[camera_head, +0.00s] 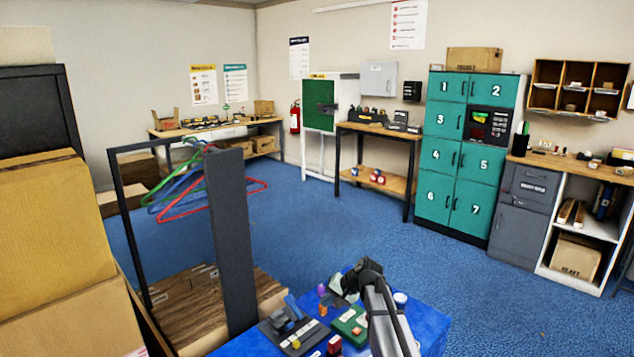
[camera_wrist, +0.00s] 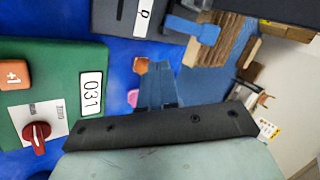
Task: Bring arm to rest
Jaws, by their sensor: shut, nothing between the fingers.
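My arm (camera_head: 390,318) rises from the bottom edge in the head view and bends over the blue-topped table (camera_head: 432,327). My gripper (camera_wrist: 159,72) shows in the wrist view as two grey-blue fingers together, with nothing held between them. It points across the blue table top, beside a green panel (camera_wrist: 58,82) with a red knob and a label reading 031. An orange piece and a pink piece show near the fingertips. In the head view the gripper's tips are too small and overlapped to make out clearly.
The table carries the green box (camera_head: 349,325), a grey board (camera_head: 293,333) and small coloured pieces close to my arm. A dark rack (camera_head: 231,240) with coloured hangers stands to the left, beside stacked cartons (camera_head: 50,235). Blue floor (camera_head: 330,220) lies open behind the table; teal lockers (camera_head: 462,155) stand beyond.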

